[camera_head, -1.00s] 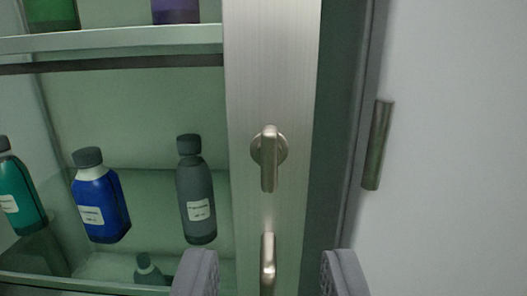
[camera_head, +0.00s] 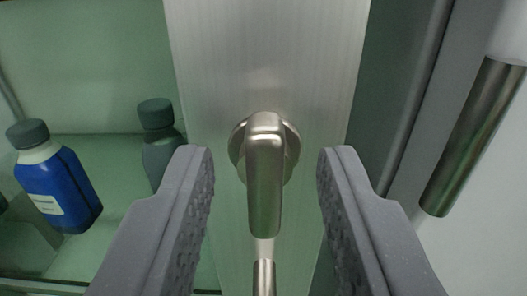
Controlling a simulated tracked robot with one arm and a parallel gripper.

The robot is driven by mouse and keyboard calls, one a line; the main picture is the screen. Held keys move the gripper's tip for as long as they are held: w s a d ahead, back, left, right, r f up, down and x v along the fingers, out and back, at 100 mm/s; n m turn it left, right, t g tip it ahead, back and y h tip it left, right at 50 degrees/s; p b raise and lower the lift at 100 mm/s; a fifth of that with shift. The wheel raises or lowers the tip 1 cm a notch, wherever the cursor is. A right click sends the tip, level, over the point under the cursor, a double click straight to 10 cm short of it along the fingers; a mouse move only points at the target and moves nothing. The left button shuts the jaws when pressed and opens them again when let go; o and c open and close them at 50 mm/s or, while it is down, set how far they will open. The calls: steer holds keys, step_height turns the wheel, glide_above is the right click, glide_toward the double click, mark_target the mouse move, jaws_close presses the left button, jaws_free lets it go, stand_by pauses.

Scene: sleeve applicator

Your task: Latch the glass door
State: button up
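The glass door's brushed-metal frame (camera_head: 205,45) stands upright in the middle of the view, with green-tinted glass to its left. A metal latch handle (camera_head: 265,185) on a round base is mounted on the frame and points downward. My gripper (camera_head: 264,170) is open, with one grey finger on each side of the handle. I see gaps between the handle and both fingers. Part of a second metal piece (camera_head: 264,278) shows below the handle; its lower end is cut off by the picture edge.
Behind the glass are a blue bottle (camera_head: 62,190) with a grey cap and a grey bottle (camera_head: 158,150), partly hidden by my left finger. To the right, a metal bar (camera_head: 472,137) stands out against a pale surface.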

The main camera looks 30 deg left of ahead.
steer(key=shift+w+a, duration=0.15)
steer(key=shift+w, duration=0.1)
jaws_close()
